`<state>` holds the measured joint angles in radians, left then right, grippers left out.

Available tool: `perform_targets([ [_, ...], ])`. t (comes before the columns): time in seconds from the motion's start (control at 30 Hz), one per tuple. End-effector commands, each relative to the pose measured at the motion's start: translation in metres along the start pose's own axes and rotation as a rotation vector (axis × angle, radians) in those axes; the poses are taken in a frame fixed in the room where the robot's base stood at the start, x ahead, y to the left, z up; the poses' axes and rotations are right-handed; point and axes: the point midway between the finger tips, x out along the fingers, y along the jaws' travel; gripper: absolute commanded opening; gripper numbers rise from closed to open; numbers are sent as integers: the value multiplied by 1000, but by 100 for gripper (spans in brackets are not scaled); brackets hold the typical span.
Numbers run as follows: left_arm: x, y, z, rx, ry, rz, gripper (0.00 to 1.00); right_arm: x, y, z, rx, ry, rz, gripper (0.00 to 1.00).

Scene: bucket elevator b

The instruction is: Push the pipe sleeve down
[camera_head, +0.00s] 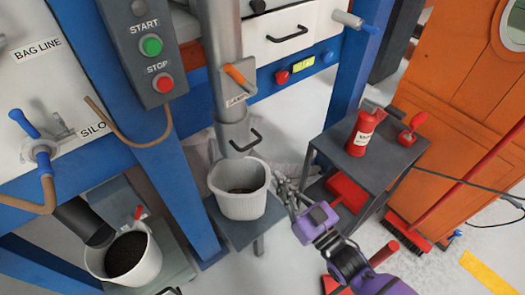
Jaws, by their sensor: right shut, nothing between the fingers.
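The grey pipe sleeve (232,134) sits around the lower end of the vertical grey pipe (222,40). My right gripper (283,188) is shut and empty, to the right of the bucket and below the sleeve, apart from the handle. My left gripper is not in view.
An orange lever (236,75) is on the pipe above the sleeve. A second bucket (150,262) with dark material is at lower left. A blue post (178,185) stands left of the stand.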

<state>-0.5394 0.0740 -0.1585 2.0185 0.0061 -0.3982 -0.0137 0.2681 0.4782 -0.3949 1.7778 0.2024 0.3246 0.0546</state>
Motion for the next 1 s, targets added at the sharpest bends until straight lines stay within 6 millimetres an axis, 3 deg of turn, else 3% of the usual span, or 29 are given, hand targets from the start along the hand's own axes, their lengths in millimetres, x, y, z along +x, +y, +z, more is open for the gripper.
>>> perform_targets([
  [0.1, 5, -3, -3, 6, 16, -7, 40, 6, 0, -29, 21, 172, -42, 0],
  [0.2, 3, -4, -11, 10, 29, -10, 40, -1, 0, -51, 48, 271, -48, 0],
  [0.33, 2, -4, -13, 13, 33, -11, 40, -7, 2, -69, 71, 353, -47, 0],
  [0.77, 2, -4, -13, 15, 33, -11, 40, -9, 2, -76, 77, 380, -48, 0],
  [1.0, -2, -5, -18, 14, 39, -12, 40, 15, 1, -88, 75, 384, -49, 0],
])
